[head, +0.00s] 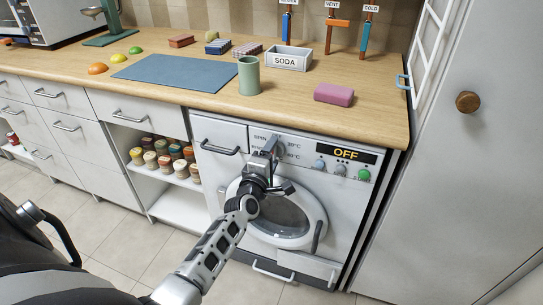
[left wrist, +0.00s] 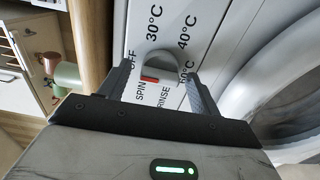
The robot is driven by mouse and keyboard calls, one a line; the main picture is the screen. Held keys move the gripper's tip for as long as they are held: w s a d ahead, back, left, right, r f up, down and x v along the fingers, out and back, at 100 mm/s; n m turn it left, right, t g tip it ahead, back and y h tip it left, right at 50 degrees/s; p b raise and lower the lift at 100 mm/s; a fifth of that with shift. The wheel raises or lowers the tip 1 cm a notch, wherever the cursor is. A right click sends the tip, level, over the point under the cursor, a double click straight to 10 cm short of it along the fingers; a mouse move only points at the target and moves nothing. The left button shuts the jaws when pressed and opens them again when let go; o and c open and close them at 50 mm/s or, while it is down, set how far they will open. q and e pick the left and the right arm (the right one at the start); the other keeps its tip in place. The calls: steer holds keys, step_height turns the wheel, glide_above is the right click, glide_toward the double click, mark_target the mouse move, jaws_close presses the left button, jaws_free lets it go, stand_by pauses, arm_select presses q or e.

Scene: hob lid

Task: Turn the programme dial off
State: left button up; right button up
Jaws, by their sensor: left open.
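The programme dial (left wrist: 163,62) is a grey round knob on the white washing machine (head: 225,160). In the left wrist view its red mark sits at the lower left, pointing towards the SPIN label. OFF, RINSE and temperature labels surround it. My left gripper (left wrist: 158,70) is open, its two fingers reaching to either side of the dial; I cannot tell whether they touch it. In the head view my left gripper (head: 270,155) covers most of the dial. The machine's display (head: 346,154) reads OFF. My right gripper is not in view.
Small knobs and a green button (head: 364,175) lie right of the gripper. The round door (head: 278,215) is below. The wooden counter (head: 200,100) above holds a green cup (head: 249,76), a pink block (head: 334,94) and a SODA box (head: 289,60).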

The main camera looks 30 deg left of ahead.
arm_select(q)
steer(key=shift+s, duration=0.1)
steer(key=v, duration=1.5)
steer(key=shift+s+d, duration=0.2)
steer(key=shift+s, duration=0.15)
steer(key=s+d+f+m+g+h, duration=0.2)
steer(key=s+d+m, duration=0.1)
steer(key=d+m, duration=0.2)
steer(key=s+d+f+m+g+h, duration=0.1)
steer(key=s+d+m+g+h, duration=0.1)
steer(key=d+m, duration=0.4)
steer(key=s+d+f+m+g+h+p, duration=0.1)
steer(key=s+d+m, duration=0.4)
steer(key=m, duration=0.7)
steer(key=shift+s+d+f+g+h, duration=0.3)
steer(key=shift+d+f+g+h, duration=0.3)
steer(key=shift+f+g+h, duration=0.5)
steer(key=shift+r, duration=0.25)
steer(key=shift+c, duration=0.3)
